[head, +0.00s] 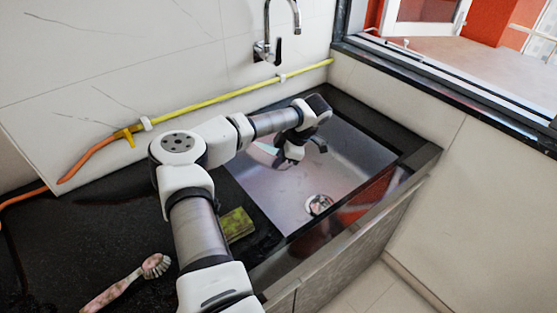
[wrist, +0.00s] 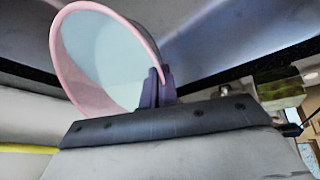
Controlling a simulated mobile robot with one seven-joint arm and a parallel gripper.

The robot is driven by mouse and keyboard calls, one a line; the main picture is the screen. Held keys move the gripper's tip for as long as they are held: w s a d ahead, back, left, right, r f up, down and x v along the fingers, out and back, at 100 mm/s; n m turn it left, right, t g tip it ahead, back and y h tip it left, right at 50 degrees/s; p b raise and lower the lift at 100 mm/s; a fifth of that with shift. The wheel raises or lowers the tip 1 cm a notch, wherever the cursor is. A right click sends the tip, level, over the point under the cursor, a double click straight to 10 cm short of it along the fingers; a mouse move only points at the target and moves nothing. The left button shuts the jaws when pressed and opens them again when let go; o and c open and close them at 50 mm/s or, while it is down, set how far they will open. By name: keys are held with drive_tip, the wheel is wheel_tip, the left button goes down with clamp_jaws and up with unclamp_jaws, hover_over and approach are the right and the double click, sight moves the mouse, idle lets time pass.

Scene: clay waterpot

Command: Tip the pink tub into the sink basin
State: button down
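The pink tub (wrist: 82,62) shows in the wrist view with its pink rim and pale blue-grey inside; its round mouth is turned toward the camera. My gripper (wrist: 158,88) has its dark fingers close together at the right side of the tub's rim, shut on it. In the head view my arm reaches over the steel sink basin (head: 350,165), and the wrist is above the basin's back left part. Most of the tub is hidden behind my arm there; only a pale sliver (head: 266,148) shows. I cannot see its contents.
A drain (head: 319,205) lies in the basin floor. A tap (head: 268,48) is on the wall behind. A green sponge (head: 237,224) and a brush (head: 130,283) lie on the black counter (head: 70,245). A yellow and orange hose (head: 215,98) runs along the wall.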

idle(0.5)
drive_tip(key=shift+d+r+y, duration=0.15)
drive_tip(key=shift+r+y, duration=0.15)
drive_tip(key=shift+y, duration=0.4)
drive_tip(key=shift+d+r+y, duration=0.25)
drive_tip(key=shift+y, duration=0.45)
drive_tip(key=shift+w, duration=0.1)
idle(0.3)
drive_tip(key=shift+d+r+m+g+y, duration=0.15)
drive_tip(key=shift+d+m+g+y, duration=0.15)
drive_tip(key=shift+y, duration=0.4)
drive_tip(key=shift+a, duration=0.1)
drive_tip(key=shift+w+d+r+y, duration=0.1)
drive_tip(key=shift+d+r+y, duration=0.1)
drive_tip(key=shift+d+y, duration=0.3)
